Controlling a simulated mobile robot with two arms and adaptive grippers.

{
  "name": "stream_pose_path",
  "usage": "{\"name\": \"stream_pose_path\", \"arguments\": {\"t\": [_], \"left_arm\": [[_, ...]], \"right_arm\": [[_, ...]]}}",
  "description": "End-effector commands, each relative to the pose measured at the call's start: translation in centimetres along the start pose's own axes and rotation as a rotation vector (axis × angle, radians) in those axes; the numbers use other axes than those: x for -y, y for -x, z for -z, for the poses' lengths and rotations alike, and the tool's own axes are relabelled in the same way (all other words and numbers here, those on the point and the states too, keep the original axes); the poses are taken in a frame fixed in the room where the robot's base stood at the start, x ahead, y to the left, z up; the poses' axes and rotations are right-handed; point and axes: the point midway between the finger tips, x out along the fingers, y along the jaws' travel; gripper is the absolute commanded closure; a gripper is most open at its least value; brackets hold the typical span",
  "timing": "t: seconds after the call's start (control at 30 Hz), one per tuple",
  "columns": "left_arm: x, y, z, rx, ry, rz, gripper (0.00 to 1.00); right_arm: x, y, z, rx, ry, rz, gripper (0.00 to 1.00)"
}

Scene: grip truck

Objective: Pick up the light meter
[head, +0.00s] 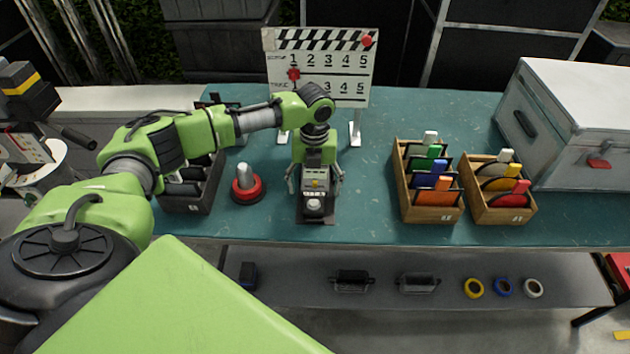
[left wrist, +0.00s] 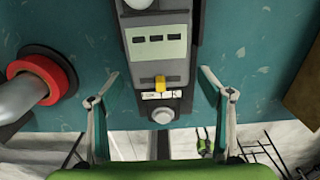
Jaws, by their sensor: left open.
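In the left wrist view the light meter (left wrist: 158,55) fills the top middle. My left gripper (head: 314,178) is above it, pointing down and open. One finger is on each side of the meter, with visible gaps in the left wrist view (left wrist: 159,78). The gripper's body hides the meter's upper part in the head view. My right gripper is not in view.
A red-ringed silver cylinder (head: 246,186) stands just left of the meter. A dark box (head: 190,203) is farther left. Two wooden boxes (head: 431,211) (head: 501,211) hold colored items at right. A clapperboard (head: 335,68) stands behind, and a grey case (head: 567,125) is at far right.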

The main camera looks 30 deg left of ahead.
Motion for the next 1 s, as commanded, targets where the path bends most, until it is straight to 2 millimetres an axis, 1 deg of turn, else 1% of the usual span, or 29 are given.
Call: {"name": "stream_pose_path", "arguments": {"t": [0.23,0.27,0.3,0.37,0.4,0.43,0.77,0.87,0.97,1.0], "left_arm": [[0.0,-0.2,0.0,0.001,-0.001,0.0,0.28],[0.0,-0.2,0.0,0.001,0.0,0.0,0.36],[0.0,-0.2,0.0,0.001,0.0,0.0,0.46],[0.0,-0.2,0.0,0.001,0.0,0.0,0.62],[0.0,-0.2,0.0,0.001,0.0,0.0,0.72],[0.0,-0.2,0.0,0.001,0.0,0.0,0.78],[0.0,0.0,-0.1,0.003,0.001,0.002,0.78],[0.1,0.5,-0.1,0.003,0.001,0.003,0.78],[0.1,1.4,-0.1,0.005,0.0,0.004,0.78],[0.1,2.0,-0.2,0.005,0.001,0.004,0.78]], "right_arm": [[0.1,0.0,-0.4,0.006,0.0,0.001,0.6],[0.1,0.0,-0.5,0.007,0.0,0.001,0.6],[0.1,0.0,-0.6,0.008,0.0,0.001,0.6],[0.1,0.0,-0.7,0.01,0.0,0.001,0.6],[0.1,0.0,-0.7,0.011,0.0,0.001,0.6],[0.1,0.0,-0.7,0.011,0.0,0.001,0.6],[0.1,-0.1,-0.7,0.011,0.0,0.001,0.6],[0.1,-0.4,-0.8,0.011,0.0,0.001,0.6],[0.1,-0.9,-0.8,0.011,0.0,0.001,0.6],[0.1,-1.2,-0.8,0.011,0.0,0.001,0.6]]}}
